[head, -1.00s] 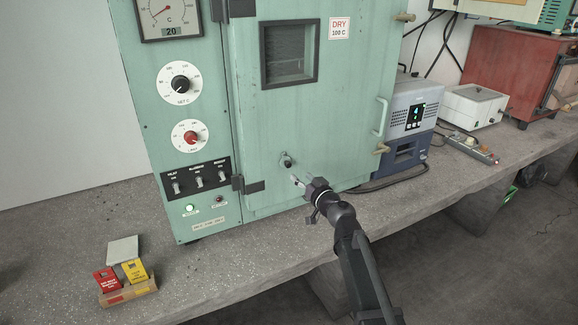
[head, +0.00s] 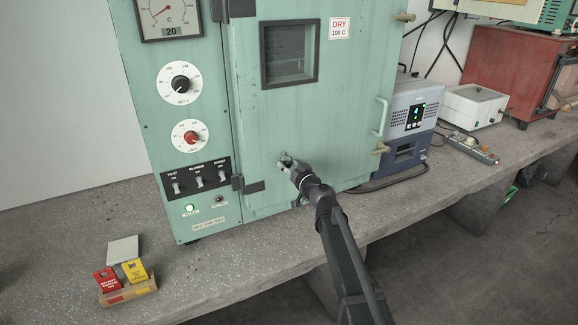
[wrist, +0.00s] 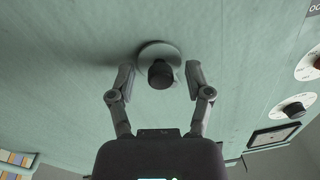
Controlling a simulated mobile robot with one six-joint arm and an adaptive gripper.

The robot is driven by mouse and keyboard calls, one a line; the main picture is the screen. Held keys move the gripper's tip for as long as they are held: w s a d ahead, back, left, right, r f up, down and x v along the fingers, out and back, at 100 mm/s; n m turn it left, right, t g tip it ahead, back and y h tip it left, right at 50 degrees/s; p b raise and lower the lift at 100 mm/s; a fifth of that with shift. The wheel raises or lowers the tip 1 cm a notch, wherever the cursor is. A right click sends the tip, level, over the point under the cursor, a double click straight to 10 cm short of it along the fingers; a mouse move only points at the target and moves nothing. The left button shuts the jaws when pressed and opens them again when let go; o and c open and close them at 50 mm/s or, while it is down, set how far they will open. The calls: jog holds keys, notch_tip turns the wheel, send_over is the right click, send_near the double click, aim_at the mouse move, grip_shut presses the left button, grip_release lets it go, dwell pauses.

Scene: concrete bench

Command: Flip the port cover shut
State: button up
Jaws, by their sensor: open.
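The port (wrist: 153,50) is on the green cabinet door. In the wrist view it shows as a pale round plate with a dark round knob or plug (wrist: 161,74) standing out from it. I cannot tell which part is the hinged cover or how far it stands open. My gripper (wrist: 160,80) is open, with one finger on each side of the dark piece and visible gaps beside it. In the head view my gripper (head: 287,167) is at the door, hiding most of the port; only a dark upper edge (head: 286,155) shows.
The green oven (head: 255,110) has a door handle (head: 381,117) to the right of my gripper, a hinge (head: 248,185) to the left and switches (head: 197,177) farther left. A blue-grey unit (head: 408,112) stands at right. A small block holder (head: 128,292) sits at front left.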

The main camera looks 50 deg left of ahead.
grip_shut()
jog(key=shift+s+m, duration=0.1)
jog(key=shift+m, duration=0.2)
jog(key=shift+s+a+m, duration=0.1)
jog(key=shift+s+m, duration=0.15)
jog(key=shift+m, duration=0.85)
grip_release()
